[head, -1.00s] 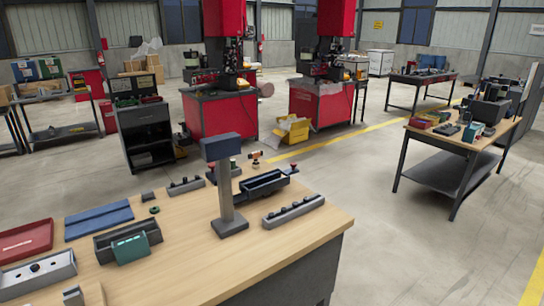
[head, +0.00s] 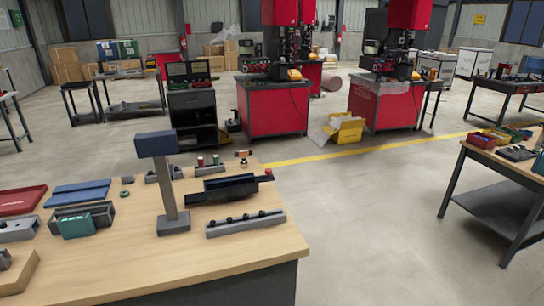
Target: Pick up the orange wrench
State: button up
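I cannot make out an orange wrench in the head view. A small orange and white item (head: 243,154) stands at the back edge of the near wooden workbench (head: 240,245), too small to identify. My gripper is not in view.
The bench holds a grey post with a dark block on top (head: 166,180), a dark tray (head: 222,189), a grey rail with knobs (head: 245,223), a green bin (head: 76,225), blue folders (head: 78,193) and a red tray (head: 20,200). A second bench (head: 510,165) stands right. Open floor (head: 370,220) lies between.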

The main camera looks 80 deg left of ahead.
aim_at(244, 154)
jog(key=i, duration=1.5)
jog(key=u, duration=4.3)
